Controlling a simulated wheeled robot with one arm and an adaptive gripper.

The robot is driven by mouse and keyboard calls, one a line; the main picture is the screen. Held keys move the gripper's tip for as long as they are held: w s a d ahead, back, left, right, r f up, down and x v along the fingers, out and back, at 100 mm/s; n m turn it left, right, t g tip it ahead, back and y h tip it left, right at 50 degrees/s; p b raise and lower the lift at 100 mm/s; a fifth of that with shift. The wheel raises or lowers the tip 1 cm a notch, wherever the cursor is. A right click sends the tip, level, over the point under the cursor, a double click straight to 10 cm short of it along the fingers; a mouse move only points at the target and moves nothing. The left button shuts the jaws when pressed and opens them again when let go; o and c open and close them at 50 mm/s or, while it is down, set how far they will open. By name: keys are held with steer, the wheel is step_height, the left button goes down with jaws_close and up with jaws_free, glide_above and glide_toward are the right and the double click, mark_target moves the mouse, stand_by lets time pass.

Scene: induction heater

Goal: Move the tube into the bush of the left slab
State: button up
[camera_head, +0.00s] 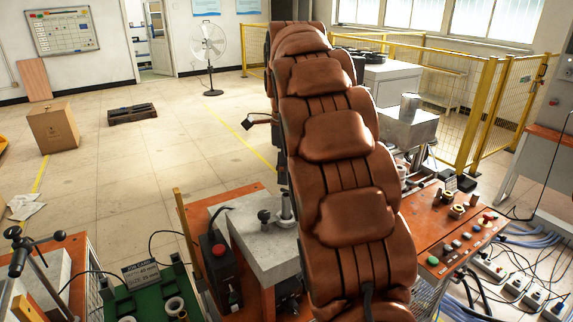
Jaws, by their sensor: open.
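A grey slab (253,246) lies on an orange-topped bench left of my arm. A short upright metal cylinder with a wider base (286,208), which may be the bush, stands on it near my arm. A dark knob (264,216) is beside it. To the right, a second grey block (397,131) carries an upright metallic cylinder (410,107), possibly the tube; I cannot tell for certain. My brown padded arm fills the middle and hides part of both benches. My gripper is not clearly visible.
A red-button box (219,250) stands beside the left slab. A green tray (150,295) with pale rings is at lower left. An orange control panel (445,230), power strips and cables are at right. Yellow fencing (485,110) stands behind. The floor at left is mostly clear.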

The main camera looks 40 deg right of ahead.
step_height(320, 180, down, 9)
steer(key=b, duration=0.4)
steer(key=shift+c, duration=0.4)
jaws_close()
steer(key=shift+r, duration=0.25)
step_height(320, 180, up, 9)
steer(key=p, duration=0.4)
glide_above(286, 198)
steer(key=shift+w+d+f, duration=0.15)
steer(key=shift+w+d, duration=0.25)
steer(key=shift+w, duration=0.05)
stand_by(0.9)
